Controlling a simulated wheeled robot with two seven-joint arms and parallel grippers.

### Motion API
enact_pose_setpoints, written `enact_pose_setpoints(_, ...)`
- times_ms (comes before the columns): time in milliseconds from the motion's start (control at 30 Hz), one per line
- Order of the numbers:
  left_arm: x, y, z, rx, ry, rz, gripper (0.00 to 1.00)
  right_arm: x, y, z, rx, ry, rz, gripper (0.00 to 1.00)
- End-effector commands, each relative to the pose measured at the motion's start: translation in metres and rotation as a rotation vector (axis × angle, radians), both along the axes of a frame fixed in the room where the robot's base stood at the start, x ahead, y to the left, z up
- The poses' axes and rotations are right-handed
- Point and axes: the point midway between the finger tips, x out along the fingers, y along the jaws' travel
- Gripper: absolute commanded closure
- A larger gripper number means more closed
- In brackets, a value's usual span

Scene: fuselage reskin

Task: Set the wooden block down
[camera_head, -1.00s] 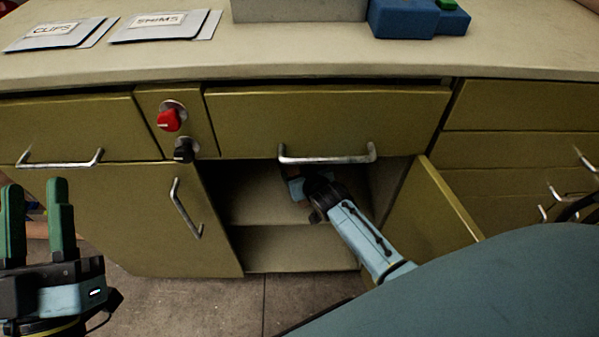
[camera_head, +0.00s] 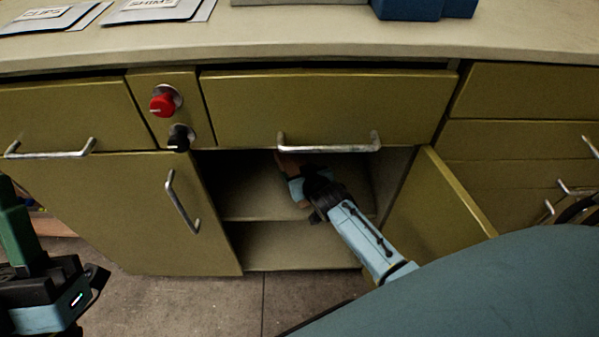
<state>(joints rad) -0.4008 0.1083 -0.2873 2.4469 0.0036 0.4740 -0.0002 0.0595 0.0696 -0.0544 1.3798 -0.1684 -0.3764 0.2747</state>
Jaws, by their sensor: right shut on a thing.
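My right gripper (camera_head: 297,180) reaches into the open cabinet (camera_head: 245,240), above its inner shelf (camera_head: 240,200) and just under the wide drawer. It is shut on a brownish piece, the wooden block (camera_head: 289,163), of which only a small part shows. The drawer front and the gripper hide the rest, and I cannot tell whether the block touches the shelf.
The cabinet's door (camera_head: 435,210) stands open at the right of my right arm. The wide drawer's handle (camera_head: 330,146) juts out just above the gripper. A red knob (camera_head: 163,102) and a black knob (camera_head: 180,138) are at the left. The worktop (camera_head: 300,38) is above.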

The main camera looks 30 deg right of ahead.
Motion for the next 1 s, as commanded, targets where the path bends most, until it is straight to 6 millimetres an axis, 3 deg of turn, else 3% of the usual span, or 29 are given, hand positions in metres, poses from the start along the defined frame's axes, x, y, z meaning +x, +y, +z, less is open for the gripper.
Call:
enact_pose_setpoints(600, 0.0, 0.0, -0.008, 0.0, 0.001, 0.0, 0.64, 0.001, 0.0, -0.011, 0.0, -0.004, 0.0, 0.75)
enact_pose_setpoints(633, 0.0, 0.0, -0.008, 0.0, 0.001, 0.0, 0.64, 0.001, 0.0, -0.01, 0.0, -0.004, 0.0, 0.34)
enact_pose_setpoints(800, 0.0, 0.0, -0.008, 0.0, 0.001, 0.0, 0.64, 0.001, 0.0, -0.01, 0.0, -0.003, 0.0, 0.12)
enact_pose_setpoints(1000, 0.0, 0.0, -0.007, 0.0, 0.001, 0.0, 0.64, 0.0, 0.0, -0.011, 0.0, -0.001, 0.0, 0.11)
